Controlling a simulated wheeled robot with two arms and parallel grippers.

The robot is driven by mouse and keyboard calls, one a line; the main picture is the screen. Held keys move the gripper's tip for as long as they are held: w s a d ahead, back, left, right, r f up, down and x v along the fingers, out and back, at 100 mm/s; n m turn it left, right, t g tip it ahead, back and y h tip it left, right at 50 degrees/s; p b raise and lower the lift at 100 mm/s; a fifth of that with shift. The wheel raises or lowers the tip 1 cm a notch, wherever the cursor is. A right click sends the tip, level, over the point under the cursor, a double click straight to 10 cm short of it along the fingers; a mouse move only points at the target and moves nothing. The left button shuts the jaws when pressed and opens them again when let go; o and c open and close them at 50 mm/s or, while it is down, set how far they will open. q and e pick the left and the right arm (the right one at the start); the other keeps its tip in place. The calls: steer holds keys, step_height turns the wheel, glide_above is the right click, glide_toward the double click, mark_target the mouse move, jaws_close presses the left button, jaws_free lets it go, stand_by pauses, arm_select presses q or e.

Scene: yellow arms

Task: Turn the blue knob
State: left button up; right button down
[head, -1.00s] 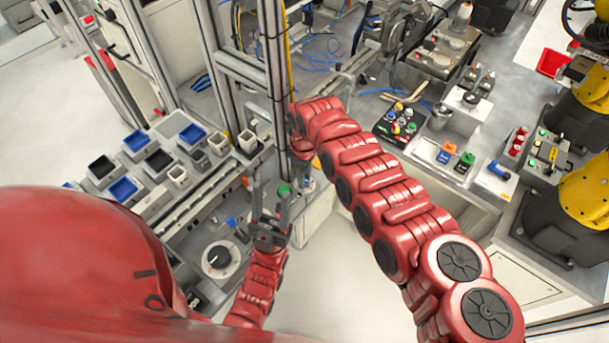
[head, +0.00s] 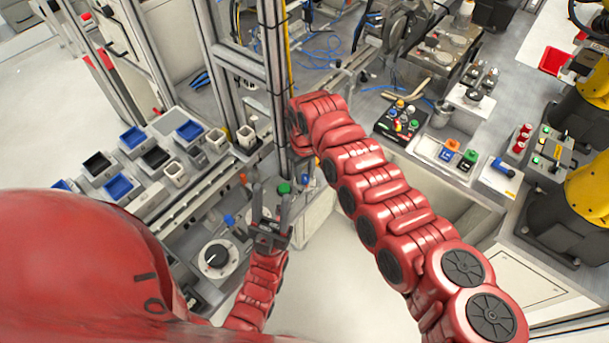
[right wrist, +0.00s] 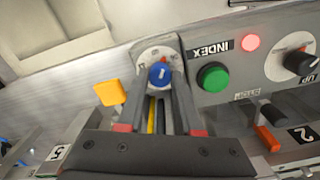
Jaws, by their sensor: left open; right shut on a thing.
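The blue knob (right wrist: 161,74) has a white mark on its face and sits on a round pale plate in the right wrist view. My right gripper (right wrist: 162,68) has its two dark fingers on either side of the knob and is shut on it. My left gripper (head: 270,205) is open and empty, fingers pointing up the picture, near a green button (head: 284,188).
Around the knob are a yellow-orange block (right wrist: 110,92), a green button (right wrist: 212,77) marked INDEX, a lit red lamp (right wrist: 251,42) and a black dial (right wrist: 300,62). A larger dial (head: 214,258) lies left of my left gripper. A metal post (head: 273,80) stands close to my right arm.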

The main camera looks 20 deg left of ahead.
mark_target(305, 177)
steer(key=m+b, duration=0.3)
steer(key=m, duration=0.1)
steer(key=shift+f, duration=0.25)
steer(key=shift+r+m+b, duration=0.2)
steer(key=shift+m+b, duration=0.7)
steer(key=shift+b, duration=0.1)
steer(key=c, duration=0.8)
jaws_free()
steer(key=shift+c, duration=0.2)
step_height(305, 177, up, 18)
steer(key=b, duration=0.3)
steer(key=shift+f, duration=0.25)
steer(key=shift+f, duration=0.1)
